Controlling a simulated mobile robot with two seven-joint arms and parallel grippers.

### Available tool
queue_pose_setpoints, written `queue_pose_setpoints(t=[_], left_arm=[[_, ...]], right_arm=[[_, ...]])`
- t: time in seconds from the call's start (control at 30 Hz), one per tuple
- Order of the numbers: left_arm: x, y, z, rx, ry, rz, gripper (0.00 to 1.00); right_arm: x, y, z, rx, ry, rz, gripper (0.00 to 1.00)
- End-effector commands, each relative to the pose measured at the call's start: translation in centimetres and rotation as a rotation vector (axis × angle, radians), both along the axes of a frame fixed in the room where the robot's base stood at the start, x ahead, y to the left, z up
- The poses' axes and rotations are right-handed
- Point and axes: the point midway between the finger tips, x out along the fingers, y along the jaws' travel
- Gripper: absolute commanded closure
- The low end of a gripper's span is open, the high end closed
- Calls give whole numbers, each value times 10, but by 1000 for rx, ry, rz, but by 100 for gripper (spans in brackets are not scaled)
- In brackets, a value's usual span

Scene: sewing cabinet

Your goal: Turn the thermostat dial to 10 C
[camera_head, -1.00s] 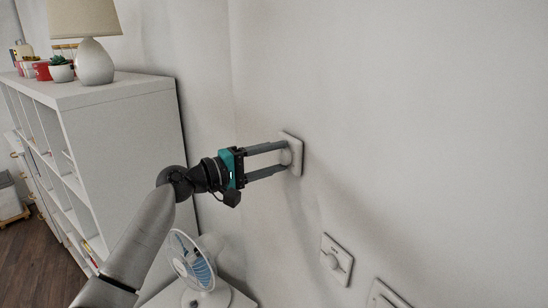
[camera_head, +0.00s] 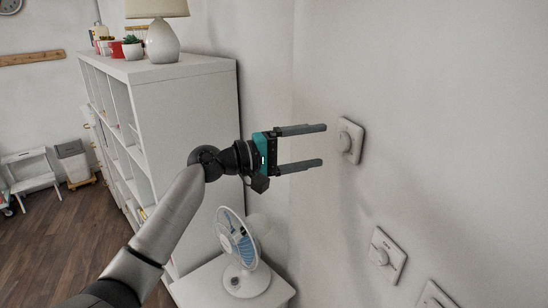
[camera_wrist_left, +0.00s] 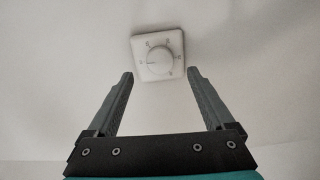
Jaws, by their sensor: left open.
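The thermostat is a white square wall plate (camera_head: 357,132) with a round white dial (camera_head: 344,140), right of centre in the head view. In the left wrist view the dial (camera_wrist_left: 159,60) shows face on, with small marks around it too small to read. A dark pointer line on it seems to point left. My left gripper (camera_head: 325,145) is open and empty, level with the dial and a short way off the wall. In the wrist view its fingers are spread below the plate, not touching the dial. My right gripper is not in view.
A white fan (camera_head: 240,250) stands on a small white table (camera_head: 196,290). A white shelf (camera_head: 190,110) with a lamp (camera_head: 162,42) stands left.

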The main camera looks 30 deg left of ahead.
Motion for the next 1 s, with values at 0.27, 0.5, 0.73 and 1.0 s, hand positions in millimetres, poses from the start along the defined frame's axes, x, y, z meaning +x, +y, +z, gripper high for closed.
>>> queue_pose_setpoints(t=[0.27, 0.5, 0.73, 1.0], left_arm=[[-49, 44, -5, 3, 2, 0, 13], [-71, 64, -2, 1, 2, -1, 13], [-76, 68, 0, 0, 1, -1, 13], [-76, 68, 0, 0, 0, -1, 13]], right_arm=[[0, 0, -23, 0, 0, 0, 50], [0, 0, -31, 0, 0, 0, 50], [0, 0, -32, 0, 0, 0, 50], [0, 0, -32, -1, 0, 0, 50]])
